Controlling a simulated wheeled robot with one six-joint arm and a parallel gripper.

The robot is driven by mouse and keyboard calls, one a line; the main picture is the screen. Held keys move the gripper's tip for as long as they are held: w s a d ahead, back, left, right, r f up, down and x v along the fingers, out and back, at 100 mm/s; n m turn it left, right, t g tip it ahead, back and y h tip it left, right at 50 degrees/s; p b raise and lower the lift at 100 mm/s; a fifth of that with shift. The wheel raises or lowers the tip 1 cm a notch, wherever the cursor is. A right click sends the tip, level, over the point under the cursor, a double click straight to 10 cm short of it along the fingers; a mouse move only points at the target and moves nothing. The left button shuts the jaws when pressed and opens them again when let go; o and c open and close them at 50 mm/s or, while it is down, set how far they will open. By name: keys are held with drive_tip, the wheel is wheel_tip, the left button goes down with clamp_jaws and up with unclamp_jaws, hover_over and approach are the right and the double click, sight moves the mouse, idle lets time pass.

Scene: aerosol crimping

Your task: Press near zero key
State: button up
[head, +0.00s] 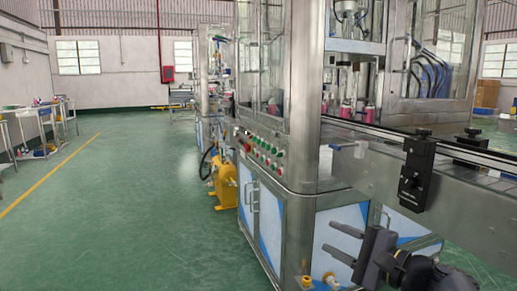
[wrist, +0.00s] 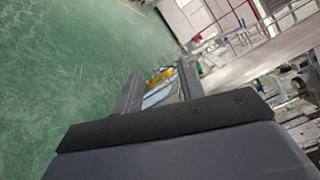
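A row of small red, green and pale buttons (head: 262,155) runs along the slanted steel front edge of the crimping machine (head: 306,100) in the head view. The labels are too small to read, so I cannot tell which is the near zero key. My gripper (head: 328,237) is at the lower right, in front of the machine's blue and white lower panels, below and right of the buttons. Its two fingers are apart with nothing held between them. The wrist view also shows my gripper (wrist: 160,73) with spread fingers. I cannot make out the buttons there.
A conveyor (head: 365,165) with a black clamp block (head: 416,174) juts out at the right, above my gripper. A yellow unit (head: 225,185) stands on the floor by the machine. The green floor (head: 130,200) to the left is open, with tables (head: 40,112) at the far left.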

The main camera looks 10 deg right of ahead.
clamp_jaws()
idle(0.9)
drive_tip(key=shift+d, duration=0.1)
idle(0.3)
